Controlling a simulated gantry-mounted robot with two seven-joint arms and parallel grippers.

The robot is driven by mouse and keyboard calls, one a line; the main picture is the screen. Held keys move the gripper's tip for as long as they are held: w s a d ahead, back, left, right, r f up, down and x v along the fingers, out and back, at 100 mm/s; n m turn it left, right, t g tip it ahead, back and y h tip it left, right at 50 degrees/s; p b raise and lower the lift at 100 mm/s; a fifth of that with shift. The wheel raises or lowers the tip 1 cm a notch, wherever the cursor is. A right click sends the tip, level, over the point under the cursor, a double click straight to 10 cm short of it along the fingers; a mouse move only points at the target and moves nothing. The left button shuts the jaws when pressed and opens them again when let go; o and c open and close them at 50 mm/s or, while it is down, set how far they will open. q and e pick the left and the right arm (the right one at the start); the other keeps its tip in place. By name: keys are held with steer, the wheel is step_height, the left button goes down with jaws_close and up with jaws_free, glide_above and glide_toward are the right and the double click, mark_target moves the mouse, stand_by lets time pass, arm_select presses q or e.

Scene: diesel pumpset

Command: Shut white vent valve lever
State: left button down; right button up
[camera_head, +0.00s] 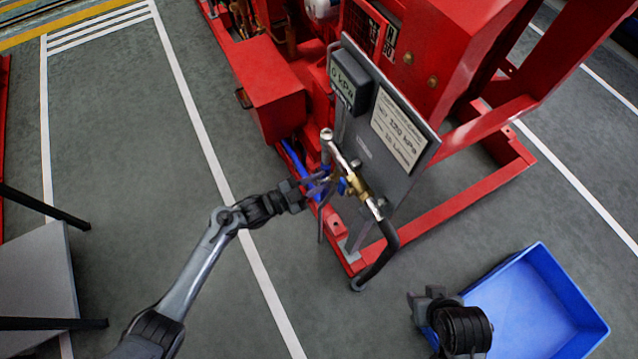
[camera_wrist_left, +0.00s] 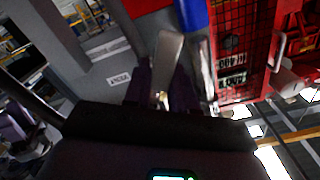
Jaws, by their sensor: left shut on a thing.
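My left gripper (camera_head: 322,184) is at the pipework in front of the grey panel. In the left wrist view, a whitish flat lever (camera_wrist_left: 168,55) stands between its two fingers (camera_wrist_left: 160,90), which are shut on it. A label that seems to read VENT (camera_wrist_left: 118,78) is on the panel to its left. In the head view the gripper hides most of the lever. A brass valve (camera_head: 356,187) with a small blue handle sits just right of the gripper. My right gripper (camera_head: 422,303) is seen from above beside the blue bin; its finger opening cannot be made out.
The grey panel (camera_head: 418,132) carries a gauge box (camera_head: 351,80) and a 120 kPa placard (camera_head: 398,130). The red pumpset frame (camera_head: 480,202) surrounds it. A black hose (camera_head: 383,262) hangs below the valve. A blue bin (camera_head: 535,300) stands at lower right.

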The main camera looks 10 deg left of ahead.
arm_select(q)
steer(key=shift+w+a+m, duration=0.1)
steer(key=shift+w+m, duration=0.05)
steer(key=shift+m, duration=0.25)
steer(key=shift+r, duration=0.1)
steer(key=c, duration=1)
jaws_free()
steer(key=shift+s+a, duration=0.3)
steer(key=shift+a, duration=0.15)
steer(key=p+v, duration=0.3)
steer(key=v, duration=0.6)
steer(key=shift+s+a, duration=0.25)
steer(key=shift+a, duration=0.05)
